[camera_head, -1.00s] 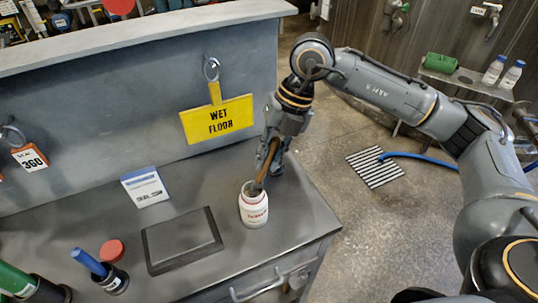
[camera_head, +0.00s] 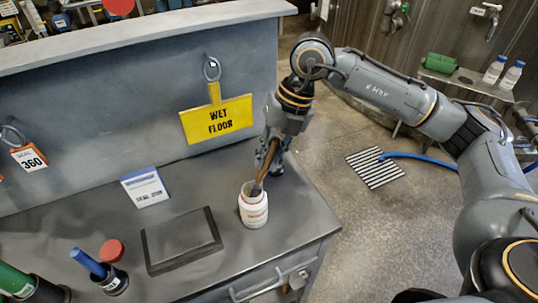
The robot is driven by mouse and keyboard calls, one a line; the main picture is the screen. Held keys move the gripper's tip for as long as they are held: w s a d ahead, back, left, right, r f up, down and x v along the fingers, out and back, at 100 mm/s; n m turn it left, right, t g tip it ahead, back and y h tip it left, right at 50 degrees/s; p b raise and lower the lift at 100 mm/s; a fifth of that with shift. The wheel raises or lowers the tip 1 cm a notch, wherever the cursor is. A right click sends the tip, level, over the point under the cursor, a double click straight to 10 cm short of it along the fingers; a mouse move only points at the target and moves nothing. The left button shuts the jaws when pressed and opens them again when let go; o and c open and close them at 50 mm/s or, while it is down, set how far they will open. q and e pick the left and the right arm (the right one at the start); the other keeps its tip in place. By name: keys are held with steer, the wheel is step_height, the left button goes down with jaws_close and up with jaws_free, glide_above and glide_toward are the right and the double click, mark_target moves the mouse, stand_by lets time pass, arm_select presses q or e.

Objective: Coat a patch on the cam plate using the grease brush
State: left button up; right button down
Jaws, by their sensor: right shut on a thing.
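My right gripper (camera_head: 272,150) is shut on the brown handle of the grease brush (camera_head: 265,168), above the right part of the bench. The brush points down and its lower end is inside the mouth of a white jar (camera_head: 254,210) with red lettering; its bristles are hidden there. The cam plate (camera_head: 182,240) appears to be the dark flat rectangular block lying on the bench, left of the jar and apart from it. My left gripper is not in view.
A red lid (camera_head: 111,250) and a blue-handled item in a dark cup (camera_head: 114,281) stand left of the plate. A white card (camera_head: 145,187) stands behind it. A yellow wet floor sign (camera_head: 216,119) hangs on the back panel (camera_head: 120,130). The bench front right is clear.

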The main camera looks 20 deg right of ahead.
steer(key=shift+r+p, duration=2.35)
steer(key=shift+r, duration=1.15)
